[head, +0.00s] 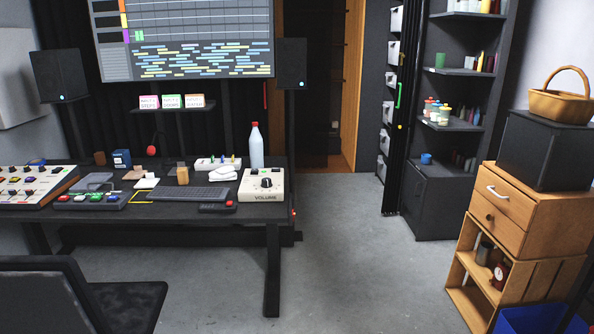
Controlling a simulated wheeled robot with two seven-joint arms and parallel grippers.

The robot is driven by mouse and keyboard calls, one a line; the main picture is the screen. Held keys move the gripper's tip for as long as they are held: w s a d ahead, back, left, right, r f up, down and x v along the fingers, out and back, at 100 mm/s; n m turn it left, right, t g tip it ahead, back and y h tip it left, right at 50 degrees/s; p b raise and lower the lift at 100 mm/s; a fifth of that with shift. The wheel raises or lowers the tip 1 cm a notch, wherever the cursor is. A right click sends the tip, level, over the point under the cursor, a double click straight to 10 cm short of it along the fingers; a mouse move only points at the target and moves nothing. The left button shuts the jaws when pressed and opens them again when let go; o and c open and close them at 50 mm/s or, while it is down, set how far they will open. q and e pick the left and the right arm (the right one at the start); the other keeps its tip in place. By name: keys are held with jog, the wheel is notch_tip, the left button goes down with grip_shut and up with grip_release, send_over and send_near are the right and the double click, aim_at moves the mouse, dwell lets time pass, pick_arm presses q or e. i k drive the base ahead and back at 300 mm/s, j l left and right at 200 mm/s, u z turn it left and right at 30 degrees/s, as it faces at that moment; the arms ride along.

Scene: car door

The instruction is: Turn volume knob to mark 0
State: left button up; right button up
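A white box labelled VOLUME (261,185) stands at the right end of the black desk. A black round volume knob (267,183) sits on its sloped top. The scale marks around the knob and the way its pointer faces are too small to read. Neither of my grippers shows in the head view, and nothing touches the knob.
The black desk (230,208) also holds a keyboard (188,194), a white bottle (256,147) behind the volume box, and a mixer (33,186) at left. A black chair (75,295) stands in front at left. Grey floor (350,250) is clear right of the desk.

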aim_at(266, 183)
jog(key=i+z, duration=0.15)
jog(key=i, duration=0.55)
jog(key=i+j+z, duration=0.2)
jog(key=i, duration=0.55)
jog(key=i+z, duration=0.25)
jog(key=i, duration=0.75)
jog(key=u, duration=0.25)
